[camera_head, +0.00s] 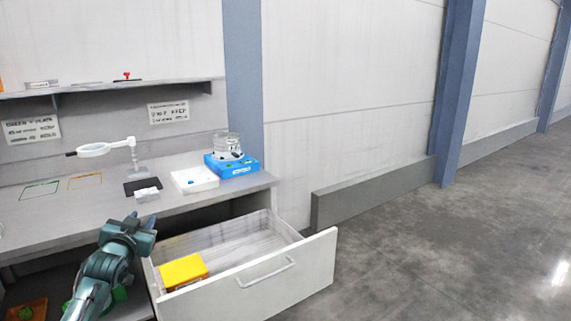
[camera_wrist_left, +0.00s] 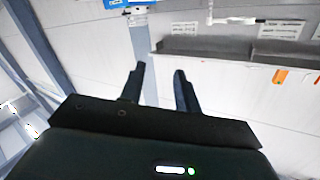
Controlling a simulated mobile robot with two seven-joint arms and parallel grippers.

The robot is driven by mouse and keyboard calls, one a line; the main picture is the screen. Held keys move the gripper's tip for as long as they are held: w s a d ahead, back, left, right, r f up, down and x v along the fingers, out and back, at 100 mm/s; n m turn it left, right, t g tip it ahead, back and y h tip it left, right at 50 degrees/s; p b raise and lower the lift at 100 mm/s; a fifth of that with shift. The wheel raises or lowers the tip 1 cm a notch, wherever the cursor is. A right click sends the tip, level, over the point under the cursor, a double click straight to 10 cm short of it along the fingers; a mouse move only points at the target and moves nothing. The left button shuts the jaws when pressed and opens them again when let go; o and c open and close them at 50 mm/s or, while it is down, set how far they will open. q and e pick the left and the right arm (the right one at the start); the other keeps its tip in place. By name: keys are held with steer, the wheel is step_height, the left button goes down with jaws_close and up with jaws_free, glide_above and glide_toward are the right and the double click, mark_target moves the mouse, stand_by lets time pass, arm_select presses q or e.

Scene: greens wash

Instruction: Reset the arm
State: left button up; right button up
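My left gripper (camera_head: 143,222) is at the front edge of the workbench in the head view, beside the open drawer. In the left wrist view its two fingers (camera_wrist_left: 158,88) stand apart with nothing between them, so it is open and empty. My left arm comes in from the bottom left of the head view. My right gripper is in neither view.
The white drawer (camera_head: 315,262) is pulled out and holds a yellow box (camera_head: 183,270). On the bench (camera_head: 85,215) are a magnifier lamp (camera_head: 95,149), a white tray (camera_head: 205,186) and a blue box (camera_head: 245,171) bearing a clear container (camera_head: 227,145). Floor at right is clear.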

arm_select(q)
steer(key=s+d+f+m+g+h, duration=0.1)
steer(key=s+d+f+g+h, duration=0.1)
steer(key=s+d+f, duration=0.6)
steer(key=s+d+f+m+g+h, duration=0.1)
steer(key=s+d+f, duration=0.4)
steer(key=s+f, duration=0.65)
steer(key=s+d+f+g+h, duration=0.1)
steer(key=s+d+f, duration=0.2)
steer(key=s, duration=0.7)
steer(key=s+d+f+n+g+h, duration=0.1)
steer(key=s+d+f, duration=0.3)
steer(key=s, duration=0.6)
steer(key=shift+d+g, duration=0.7)
